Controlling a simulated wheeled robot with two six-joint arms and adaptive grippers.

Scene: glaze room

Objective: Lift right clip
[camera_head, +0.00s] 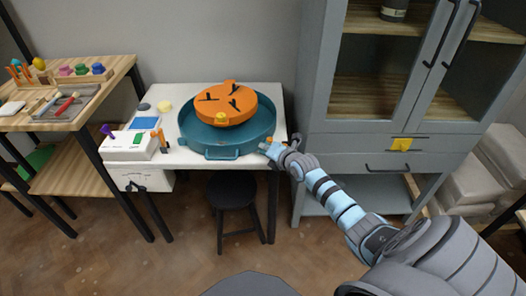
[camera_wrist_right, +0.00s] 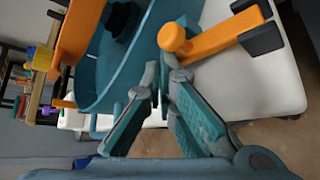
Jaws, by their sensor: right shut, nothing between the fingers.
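The right clip is an orange bar with a round knob and black ends. My right gripper (camera_head: 267,146) is at the table's right front corner, beside the basin. In the right wrist view my right gripper (camera_wrist_right: 161,68) has its fingertips together and empty, just short of the clip's knob. I cannot tell whether they touch it. My left gripper is in neither view.
A teal basin (camera_head: 212,147) with an orange wheel head (camera_head: 240,104) fills most of the white table (camera_head: 180,157). Another orange clip (camera_head: 162,141) stands at its left. A grey cabinet (camera_head: 340,140) stands close at right. A black stool (camera_head: 235,190) is below.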

